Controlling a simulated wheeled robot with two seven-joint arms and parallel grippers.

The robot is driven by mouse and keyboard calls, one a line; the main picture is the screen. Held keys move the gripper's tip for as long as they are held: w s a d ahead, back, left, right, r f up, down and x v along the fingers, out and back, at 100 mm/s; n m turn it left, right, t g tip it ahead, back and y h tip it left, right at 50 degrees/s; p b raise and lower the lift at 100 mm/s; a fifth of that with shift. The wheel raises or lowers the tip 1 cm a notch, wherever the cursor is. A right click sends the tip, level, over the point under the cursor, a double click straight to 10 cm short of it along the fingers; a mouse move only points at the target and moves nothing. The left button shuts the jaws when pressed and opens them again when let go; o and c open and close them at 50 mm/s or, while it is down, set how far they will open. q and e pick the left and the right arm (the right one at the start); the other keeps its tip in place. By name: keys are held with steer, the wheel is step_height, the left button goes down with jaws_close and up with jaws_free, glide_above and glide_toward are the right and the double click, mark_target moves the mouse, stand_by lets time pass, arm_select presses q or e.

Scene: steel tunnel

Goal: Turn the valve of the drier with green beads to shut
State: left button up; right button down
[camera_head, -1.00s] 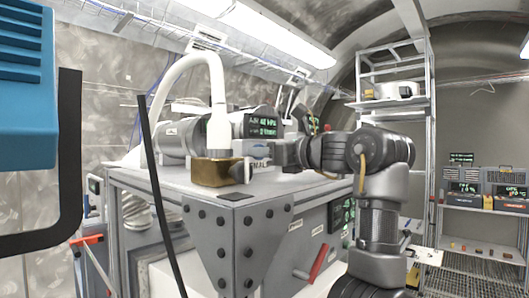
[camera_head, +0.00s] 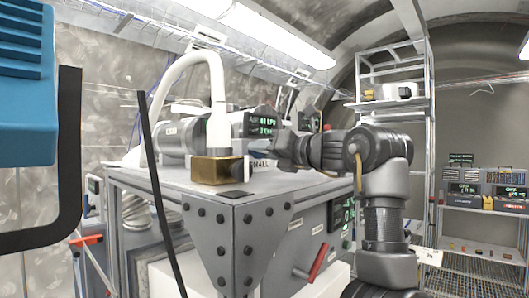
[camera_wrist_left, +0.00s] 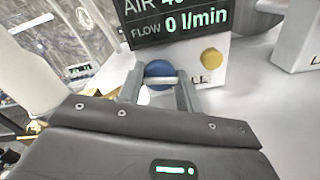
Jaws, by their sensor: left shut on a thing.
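My left gripper (camera_head: 281,151) reaches in over the steel bench top beside a white box labelled SMALL (camera_head: 262,162). In the left wrist view, its two fingers (camera_wrist_left: 160,82) are shut on a short grey bar, which looks like a valve handle, in front of a blue round part (camera_wrist_left: 158,68). A gold round part (camera_wrist_left: 211,59) shows on the white face (camera_wrist_left: 218,75) to its right. The display (camera_wrist_left: 178,20) above reads a flow of 0 l/min. I cannot make out any green beads. My right gripper is not in view.
A brass block (camera_head: 216,170) with a thick white hose (camera_head: 216,90) stands left of the gripper. A grey cylinder (camera_head: 180,135) lies behind it. The bench (camera_head: 232,190) has a red handle (camera_head: 318,263) at its front. A metal rack (camera_head: 395,120) stands behind.

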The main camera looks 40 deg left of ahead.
arm_select(q)
steer(key=shift+m, duration=0.5)
steer(key=o, duration=1)
steer(key=shift+d, duration=0.1)
